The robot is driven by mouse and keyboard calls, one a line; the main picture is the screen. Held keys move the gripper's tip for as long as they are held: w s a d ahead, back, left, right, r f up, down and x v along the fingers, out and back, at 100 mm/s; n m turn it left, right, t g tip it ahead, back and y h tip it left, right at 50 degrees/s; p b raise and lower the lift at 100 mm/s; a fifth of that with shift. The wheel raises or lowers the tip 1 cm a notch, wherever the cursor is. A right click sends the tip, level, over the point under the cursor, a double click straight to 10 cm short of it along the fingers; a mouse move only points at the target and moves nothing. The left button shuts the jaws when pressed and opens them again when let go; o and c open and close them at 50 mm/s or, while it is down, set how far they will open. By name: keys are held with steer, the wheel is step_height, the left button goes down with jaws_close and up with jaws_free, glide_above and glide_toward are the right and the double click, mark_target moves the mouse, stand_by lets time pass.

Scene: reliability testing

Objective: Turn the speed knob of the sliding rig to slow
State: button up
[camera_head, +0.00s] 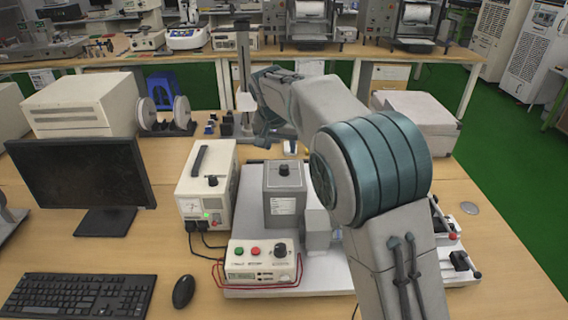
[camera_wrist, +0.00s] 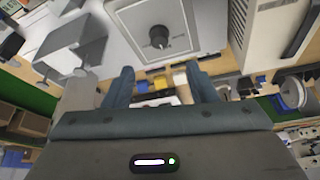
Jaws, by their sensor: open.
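The rig is a grey box (camera_head: 284,206) on a white base plate (camera_head: 335,275), with a black knob (camera_head: 284,169) on its top face. In the wrist view the black knob (camera_wrist: 159,34) sits on a grey panel with dial marks around it. The dial lettering is too small to read. My gripper (camera_wrist: 160,87) is open, with its two blue fingers apart and nothing held between them. In the wrist view the knob lies beyond the fingertips, and the fingers do not touch it. In the head view my arm reaches over the table behind the rig, and the fingertips are not clear.
A control unit (camera_head: 261,263) with red and green buttons and another black knob stands in front. A white power unit (camera_head: 207,190) stands left of the grey box. A monitor (camera_head: 83,180), keyboard (camera_head: 78,296) and mouse (camera_head: 183,291) occupy the left of the table.

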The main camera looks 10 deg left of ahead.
mark_target(284, 166)
steer(key=p+x, duration=0.1)
steer(key=x, duration=0.9)
steer(key=shift+w+f+p, duration=0.1)
steer(key=shift+f+p, duration=0.2)
steer(key=c, duration=1)
